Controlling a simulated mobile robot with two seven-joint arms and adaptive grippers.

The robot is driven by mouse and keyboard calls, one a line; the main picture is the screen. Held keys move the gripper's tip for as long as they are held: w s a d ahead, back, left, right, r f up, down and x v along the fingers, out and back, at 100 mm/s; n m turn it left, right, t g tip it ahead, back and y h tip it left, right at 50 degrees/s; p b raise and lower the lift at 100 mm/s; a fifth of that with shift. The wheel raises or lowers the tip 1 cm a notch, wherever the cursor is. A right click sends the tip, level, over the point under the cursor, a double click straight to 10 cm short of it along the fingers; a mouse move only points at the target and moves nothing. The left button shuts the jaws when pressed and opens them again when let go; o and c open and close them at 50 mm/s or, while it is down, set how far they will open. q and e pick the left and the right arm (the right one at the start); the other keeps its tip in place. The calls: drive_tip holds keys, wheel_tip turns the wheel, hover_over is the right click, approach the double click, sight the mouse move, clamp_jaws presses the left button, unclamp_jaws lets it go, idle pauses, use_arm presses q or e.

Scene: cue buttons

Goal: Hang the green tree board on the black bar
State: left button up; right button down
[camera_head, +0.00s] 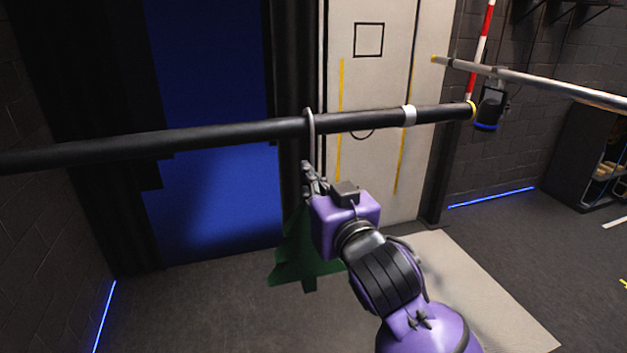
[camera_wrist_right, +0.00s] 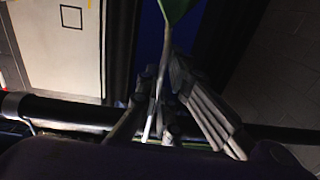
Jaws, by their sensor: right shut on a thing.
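The black bar (camera_head: 230,131) runs across the head view, and part of it shows in the right wrist view (camera_wrist_right: 75,112). The green tree board (camera_head: 298,262) hangs low, partly hidden behind my right gripper (camera_head: 308,172). Its pale hook (camera_head: 310,128) rises from the gripper and crosses the bar, with its curved top slightly above the bar. I cannot tell whether the hook rests on the bar. In the right wrist view, the fingers are shut around the thin hook stem (camera_wrist_right: 158,88), with a green corner of the board (camera_wrist_right: 176,9) at the top. My left gripper is not in view.
A white ring (camera_head: 409,115) sits on the bar right of the hook. A white panel (camera_head: 365,75) and a blue backdrop (camera_head: 210,80) stand behind. A silver pole (camera_head: 550,82) and dark clamp (camera_head: 491,105) are at the right. Floor (camera_head: 220,315) is open below.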

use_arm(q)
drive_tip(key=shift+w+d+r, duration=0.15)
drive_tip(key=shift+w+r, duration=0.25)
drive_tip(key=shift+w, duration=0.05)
use_arm(e)
drive_tip(key=shift+r, duration=0.3)
drive_tip(key=c, duration=1.9)
unclamp_jaws()
drive_tip(key=shift+s+f, duration=0.1)
drive_tip(key=shift+o, duration=0.2)
drive_tip(key=shift+f, duration=0.1)
drive_tip(key=shift+o, duration=0.9)
drive_tip(key=shift+f, duration=0.2)
drive_tip(key=o, duration=0.3)
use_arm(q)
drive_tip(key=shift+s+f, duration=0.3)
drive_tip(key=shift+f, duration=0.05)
use_arm(e)
drive_tip(key=shift+r, duration=0.1)
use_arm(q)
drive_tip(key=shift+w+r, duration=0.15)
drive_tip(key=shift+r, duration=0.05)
